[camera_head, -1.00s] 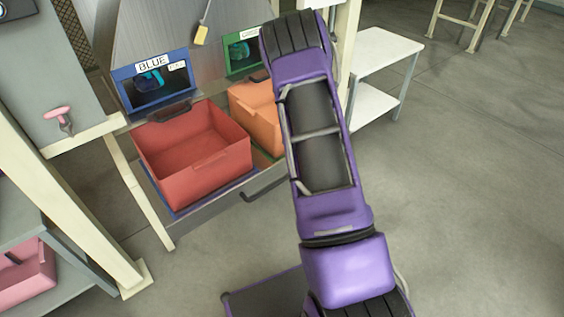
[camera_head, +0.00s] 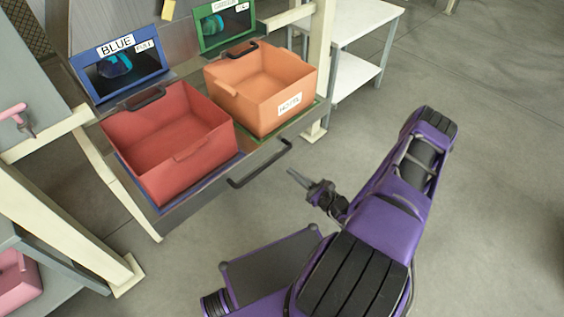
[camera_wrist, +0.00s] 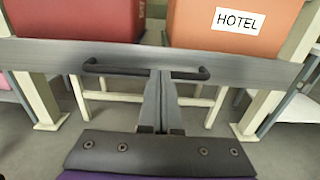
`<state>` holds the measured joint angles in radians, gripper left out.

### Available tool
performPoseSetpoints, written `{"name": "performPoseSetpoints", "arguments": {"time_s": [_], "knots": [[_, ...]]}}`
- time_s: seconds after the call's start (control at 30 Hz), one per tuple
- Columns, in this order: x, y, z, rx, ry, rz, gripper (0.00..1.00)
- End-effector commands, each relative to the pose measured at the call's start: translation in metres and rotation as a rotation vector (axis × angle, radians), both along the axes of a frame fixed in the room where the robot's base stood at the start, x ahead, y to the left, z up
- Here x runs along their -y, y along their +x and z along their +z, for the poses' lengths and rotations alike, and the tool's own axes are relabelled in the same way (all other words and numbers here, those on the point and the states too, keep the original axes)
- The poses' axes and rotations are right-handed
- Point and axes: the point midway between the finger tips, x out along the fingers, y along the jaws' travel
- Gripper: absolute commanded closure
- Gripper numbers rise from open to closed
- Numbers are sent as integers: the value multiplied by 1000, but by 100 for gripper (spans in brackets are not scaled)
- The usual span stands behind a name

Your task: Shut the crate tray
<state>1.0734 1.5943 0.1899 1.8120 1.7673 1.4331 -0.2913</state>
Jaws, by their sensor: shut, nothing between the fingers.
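The crate tray (camera_head: 193,198) is pulled out from the station and carries a red crate (camera_head: 205,155) on the left and an orange crate with a "HOTEL" label (camera_head: 250,104) on the right. Its grey front has a dark bar handle (camera_head: 262,166), which also shows in the wrist view (camera_wrist: 103,69). My gripper (camera_head: 291,172) is shut and empty, in front of the tray at about the handle's right end. In the wrist view my fingers (camera_wrist: 160,78) are together and overlap the middle of the handle; I cannot tell whether they touch it.
A white side table (camera_head: 365,22) is at the back right. A pale post and shelf with a pink bin (camera_head: 15,280) are at left. The floor at right is clear.

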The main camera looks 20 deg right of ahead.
Motion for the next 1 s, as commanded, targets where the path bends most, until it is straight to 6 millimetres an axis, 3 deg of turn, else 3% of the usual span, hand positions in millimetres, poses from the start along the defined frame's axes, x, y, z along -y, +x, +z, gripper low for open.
{"name": "performPoseSetpoints", "arguments": {"time_s": [0.53,0.73,1.0], "knots": [[-38,101,-1,0,-4,9,100],[-44,119,0,-1,-5,8,100],[-45,123,0,-2,-4,7,100]]}}
